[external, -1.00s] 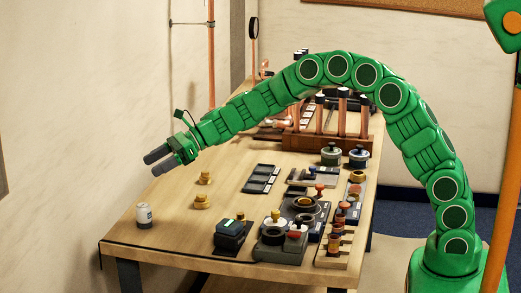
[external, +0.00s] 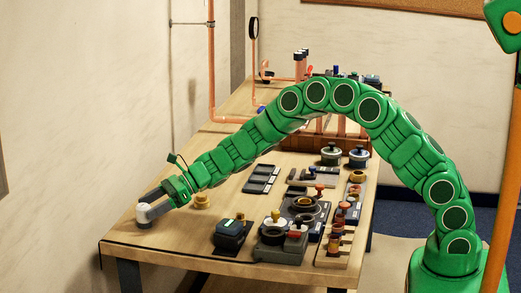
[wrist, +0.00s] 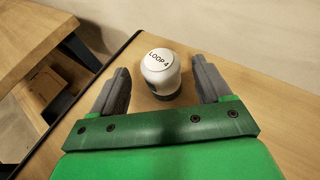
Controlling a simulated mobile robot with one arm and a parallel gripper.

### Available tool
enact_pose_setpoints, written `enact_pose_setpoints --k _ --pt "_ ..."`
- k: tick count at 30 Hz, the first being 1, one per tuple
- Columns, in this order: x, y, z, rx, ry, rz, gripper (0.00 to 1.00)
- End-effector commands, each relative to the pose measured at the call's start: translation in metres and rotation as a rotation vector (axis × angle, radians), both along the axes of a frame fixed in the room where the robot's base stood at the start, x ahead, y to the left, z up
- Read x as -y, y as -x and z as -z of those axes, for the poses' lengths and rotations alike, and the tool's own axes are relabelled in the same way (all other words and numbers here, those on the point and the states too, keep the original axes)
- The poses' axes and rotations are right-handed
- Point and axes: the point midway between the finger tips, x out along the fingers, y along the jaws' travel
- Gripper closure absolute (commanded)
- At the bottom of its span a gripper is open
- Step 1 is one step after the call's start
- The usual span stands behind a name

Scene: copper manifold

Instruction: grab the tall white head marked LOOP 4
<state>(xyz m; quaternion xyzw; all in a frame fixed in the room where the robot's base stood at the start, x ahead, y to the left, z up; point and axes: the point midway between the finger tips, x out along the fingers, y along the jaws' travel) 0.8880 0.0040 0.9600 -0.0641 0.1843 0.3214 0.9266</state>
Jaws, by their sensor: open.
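The white head marked LOOP 4 (wrist: 160,72) stands upright on the table near its corner, with a dark band at its base. It also shows in the external view (external: 143,213), partly covered by my gripper. My gripper (wrist: 163,80) is open, with one grey finger on each side of the head. A gap shows between the head and each finger in the wrist view. In the external view my gripper (external: 148,209) reaches down to the head at the table's front left.
A brass fitting (external: 202,201) stands just right of my gripper. A dark block (external: 230,236), an empty dark tray (external: 261,179) and several valve parts lie further right. The table edge (wrist: 122,47) is close to the head.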

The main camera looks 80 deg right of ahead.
Motion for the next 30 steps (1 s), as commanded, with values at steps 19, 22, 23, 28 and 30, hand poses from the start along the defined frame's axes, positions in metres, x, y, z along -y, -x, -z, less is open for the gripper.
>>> enact_pose_setpoints --k 19,22,23,28,30 --pt "-0.026 -0.035 0.024 -0.001 0.001 0.001 0.23" --pt "-0.027 -0.036 0.024 0.000 0.000 0.001 0.23" --pt "-0.027 -0.036 0.024 0.000 0.000 0.001 0.23" --pt "-0.027 -0.036 0.024 0.000 0.000 0.001 0.29" --pt "-0.027 -0.036 0.024 0.000 0.000 0.001 0.39"
